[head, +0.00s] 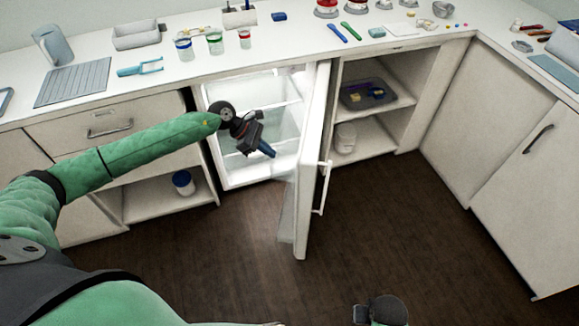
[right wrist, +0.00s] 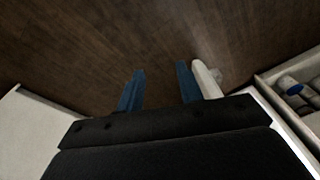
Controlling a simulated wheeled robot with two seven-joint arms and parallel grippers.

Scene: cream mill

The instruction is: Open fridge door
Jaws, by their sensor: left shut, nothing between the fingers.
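The fridge door (head: 313,160) stands open, swung outward toward me, with its handle (head: 324,188) on the right-hand face. The lit fridge interior (head: 235,172) shows shelves and looks empty. My left gripper (head: 269,152) is shut and empty in front of the fridge opening, on the inner side of the door; I cannot tell whether it touches the door. My right gripper (right wrist: 160,76) shows in the right wrist view with its blue fingers apart, above the dark floor. A white piece (right wrist: 207,82) lies just right of its right finger; I cannot tell what it is.
The white counter (head: 290,62) above carries jars, tools and a ribbed drying mat (head: 74,83). Right of the door is an open shelf unit with a grey tray (head: 365,103) and a white tub (head: 345,137). The dark wood floor (head: 400,225) is clear.

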